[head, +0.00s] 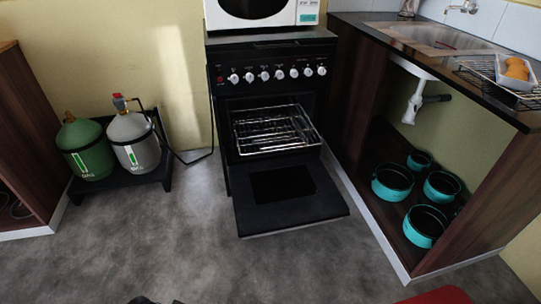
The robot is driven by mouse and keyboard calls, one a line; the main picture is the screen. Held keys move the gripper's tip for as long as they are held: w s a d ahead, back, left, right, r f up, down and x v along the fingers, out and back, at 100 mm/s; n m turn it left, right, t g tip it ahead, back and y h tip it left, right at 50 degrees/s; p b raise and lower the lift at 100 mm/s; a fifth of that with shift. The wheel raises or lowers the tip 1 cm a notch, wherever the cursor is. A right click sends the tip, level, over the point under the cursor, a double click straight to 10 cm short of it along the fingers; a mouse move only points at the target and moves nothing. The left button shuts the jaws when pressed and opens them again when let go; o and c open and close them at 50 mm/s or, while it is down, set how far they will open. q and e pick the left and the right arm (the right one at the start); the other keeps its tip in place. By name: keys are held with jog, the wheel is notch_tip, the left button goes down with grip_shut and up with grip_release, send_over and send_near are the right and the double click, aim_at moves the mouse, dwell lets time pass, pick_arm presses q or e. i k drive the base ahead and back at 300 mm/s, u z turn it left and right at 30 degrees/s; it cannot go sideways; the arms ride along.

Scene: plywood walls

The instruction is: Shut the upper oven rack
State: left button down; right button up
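The black oven (221,130) stands at the centre, and its door (320,207) is folded down open. Wire racks show in the oven's opening. The upper rack (272,126) is slid out and sticks forward over the door. Wires at more than one height show there, and I cannot clearly separate the upper rack from any rack below it. Neither of my grippers can be made out in the head view, and nothing touches the rack or the door.
A microwave (262,12) sits on the stove top. Gas bottles (85,148) stand on a low black stand at the left. At the right, a sink counter (500,104) has teal pots (393,182) beneath it. The grey floor (180,240) before the oven is clear.

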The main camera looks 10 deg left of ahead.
aim_at(306, 145)
jog(key=u, duration=0.5)
jog(key=i, duration=1.25)
jog(key=z, duration=0.8)
